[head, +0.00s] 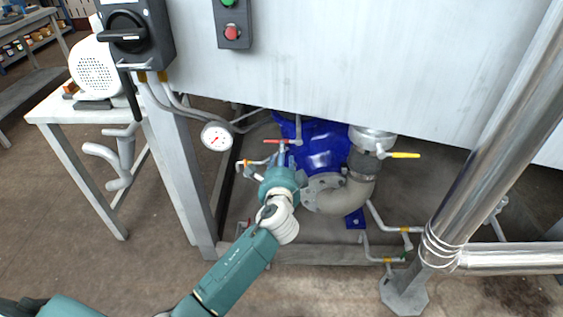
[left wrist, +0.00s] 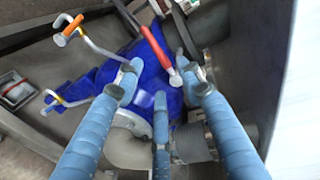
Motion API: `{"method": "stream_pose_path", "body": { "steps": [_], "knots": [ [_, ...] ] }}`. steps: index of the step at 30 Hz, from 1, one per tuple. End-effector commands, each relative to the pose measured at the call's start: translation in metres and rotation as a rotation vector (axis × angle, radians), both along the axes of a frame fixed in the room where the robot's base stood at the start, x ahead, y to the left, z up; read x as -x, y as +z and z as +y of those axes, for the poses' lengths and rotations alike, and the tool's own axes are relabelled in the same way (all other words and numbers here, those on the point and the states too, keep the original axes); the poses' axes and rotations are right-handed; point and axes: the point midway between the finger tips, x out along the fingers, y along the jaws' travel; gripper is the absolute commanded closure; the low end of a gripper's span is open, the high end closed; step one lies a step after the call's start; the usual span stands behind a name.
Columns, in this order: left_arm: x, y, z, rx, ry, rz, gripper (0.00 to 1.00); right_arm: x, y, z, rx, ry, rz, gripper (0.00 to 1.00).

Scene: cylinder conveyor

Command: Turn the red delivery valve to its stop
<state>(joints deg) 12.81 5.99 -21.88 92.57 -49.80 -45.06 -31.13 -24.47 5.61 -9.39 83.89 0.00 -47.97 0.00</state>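The red valve handle (head: 277,141) is a thin lever at the front of the blue pump (head: 322,145), under the grey panel. In the left wrist view the red handle (left wrist: 155,45) runs slantwise, its lower end near the gap between my fingertips. My left gripper (head: 283,166) reaches in from below, just short of the handle. Its blue fingers are spread in the left wrist view (left wrist: 163,84), with nothing held between them. I cannot tell whether a finger touches the handle. My right gripper is in neither view.
A yellow handle (head: 404,155) sits to the right of the pump. A pressure gauge (head: 216,137) hangs to the left. An orange-tipped bent pipe (left wrist: 72,26) is left of the red handle. The panel (head: 370,55) overhangs the pump. A thick metal pipe (head: 490,130) stands at the right.

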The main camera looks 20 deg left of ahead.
Motion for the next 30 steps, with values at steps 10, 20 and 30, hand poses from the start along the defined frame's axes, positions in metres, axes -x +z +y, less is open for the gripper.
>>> {"method": "stream_pose_path", "body": {
  "steps": [10,20,30],
  "knots": [
    [0.028,0.006,-0.008,-0.001,0.000,-0.001,0.62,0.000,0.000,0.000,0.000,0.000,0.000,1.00],
    [0.028,0.006,-0.008,0.000,0.000,-0.001,0.62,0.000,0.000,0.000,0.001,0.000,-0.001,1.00],
    [0.059,-0.079,-0.001,0.165,0.036,0.139,0.62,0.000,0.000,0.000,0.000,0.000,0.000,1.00]
  ]
}}
